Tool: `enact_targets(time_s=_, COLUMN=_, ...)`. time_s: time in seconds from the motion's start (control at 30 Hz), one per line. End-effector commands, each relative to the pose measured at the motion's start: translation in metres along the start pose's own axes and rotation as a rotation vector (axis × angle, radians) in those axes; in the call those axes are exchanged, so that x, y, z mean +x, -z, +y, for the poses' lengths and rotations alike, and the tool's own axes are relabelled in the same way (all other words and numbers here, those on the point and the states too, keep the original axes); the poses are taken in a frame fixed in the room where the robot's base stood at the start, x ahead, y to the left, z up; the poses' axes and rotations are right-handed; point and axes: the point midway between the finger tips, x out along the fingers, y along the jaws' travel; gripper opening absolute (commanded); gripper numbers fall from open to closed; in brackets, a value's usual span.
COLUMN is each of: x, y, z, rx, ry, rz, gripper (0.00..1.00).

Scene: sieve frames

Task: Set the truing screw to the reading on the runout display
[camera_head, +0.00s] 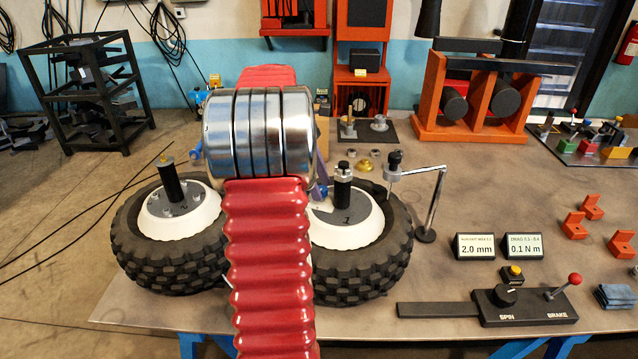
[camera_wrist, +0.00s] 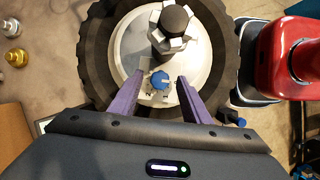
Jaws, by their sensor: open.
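The runout display (camera_head: 475,247) in the head view reads 2.0 mm, under a small label that seems to say max 0.2. The truing screw (camera_wrist: 160,80) is a small blue knob on a white dial with small dark marks, on the white hub (camera_wrist: 205,62) of the right wheel (camera_head: 385,245). My gripper (camera_wrist: 161,77) has its purple fingers apart on either side of the knob, with a gap visible on both sides. Whether the fingertips are at knob depth I cannot tell. In the head view my arm hides the screw.
A drag display (camera_head: 523,247) reads 0.1 N m. A grey nut with a dark post (camera_wrist: 173,30) rises from the hub just beyond the screw. A bent-rod gauge stand (camera_head: 432,200) is by the wheel. A spin and brake control box (camera_head: 525,306) lies at front right.

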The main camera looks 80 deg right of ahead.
Motion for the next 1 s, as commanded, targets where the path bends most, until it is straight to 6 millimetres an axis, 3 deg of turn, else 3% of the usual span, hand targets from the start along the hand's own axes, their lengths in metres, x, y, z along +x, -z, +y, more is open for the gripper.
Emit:
enact_targets(time_s=0.33, x=0.0042, y=-0.0001, z=0.0, rx=0.0, ry=0.0, rz=0.0, gripper=0.43)
enact_targets(time_s=0.9, x=0.004, y=-0.0003, z=0.0001, rx=0.0, ry=0.0, rz=0.0, gripper=0.04)
enact_targets(time_s=1.0, x=0.004, y=-0.0004, z=0.0002, rx=0.001, ry=0.0, rz=0.0, gripper=0.02)
